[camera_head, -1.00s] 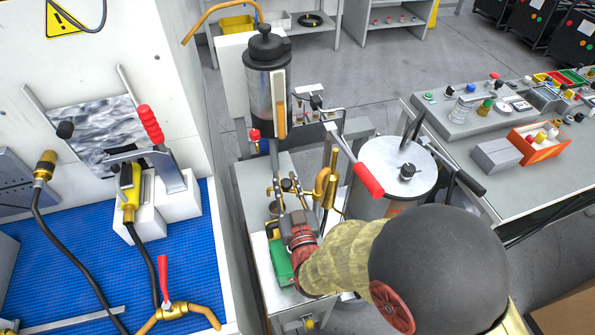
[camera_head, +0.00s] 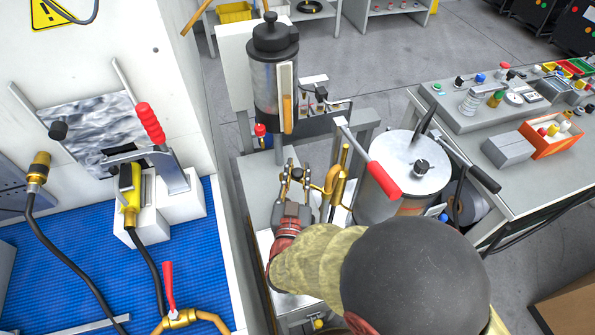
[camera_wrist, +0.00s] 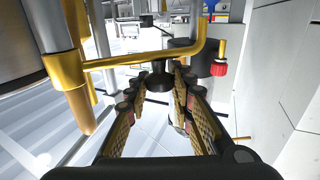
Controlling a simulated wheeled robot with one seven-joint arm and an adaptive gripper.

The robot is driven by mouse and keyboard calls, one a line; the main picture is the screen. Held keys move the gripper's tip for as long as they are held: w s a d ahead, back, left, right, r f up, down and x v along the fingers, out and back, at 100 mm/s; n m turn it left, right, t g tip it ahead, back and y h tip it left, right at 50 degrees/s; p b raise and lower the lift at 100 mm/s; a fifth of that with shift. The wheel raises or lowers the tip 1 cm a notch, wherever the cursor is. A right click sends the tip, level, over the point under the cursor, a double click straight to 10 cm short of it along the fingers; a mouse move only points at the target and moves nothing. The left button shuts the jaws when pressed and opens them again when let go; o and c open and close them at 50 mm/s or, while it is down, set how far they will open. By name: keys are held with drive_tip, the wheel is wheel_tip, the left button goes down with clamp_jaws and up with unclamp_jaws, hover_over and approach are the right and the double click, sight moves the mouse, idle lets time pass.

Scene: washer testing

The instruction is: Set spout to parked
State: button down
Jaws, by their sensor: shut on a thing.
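The brass spout (camera_head: 332,182) stands on the bench right of my gripper (camera_head: 294,170) in the head view. In the wrist view the spout (camera_wrist: 140,60) runs across the picture from a brass upright at left and bends up at its right end. My gripper (camera_wrist: 166,78) is shut on a dark knob (camera_wrist: 161,80), with one finger on each side. The knob sits close against the middle of the spout's pipe; whether they are joined I cannot tell. My wrist and arm hide part of the bench in the head view.
A steel canister (camera_head: 272,85) stands behind my gripper. A lidded drum (camera_head: 405,170) and a red-handled lever (camera_head: 380,175) are close on the right. The white machine wall and blue mat (camera_head: 75,240) lie left. A red knob (camera_wrist: 218,69) is right of the spout's end.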

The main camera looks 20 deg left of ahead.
drive_tip(key=c, duration=1.6)
unclamp_jaws()
drive_tip(key=s, duration=0.4)
drive_tip(key=s+d, duration=0.1)
drive_tip(key=s, duration=0.2)
drive_tip(key=s+d, duration=0.1)
drive_tip(key=s, duration=0.3)
drive_tip(key=shift+s, duration=0.35)
drive_tip(key=shift+s, duration=0.1)
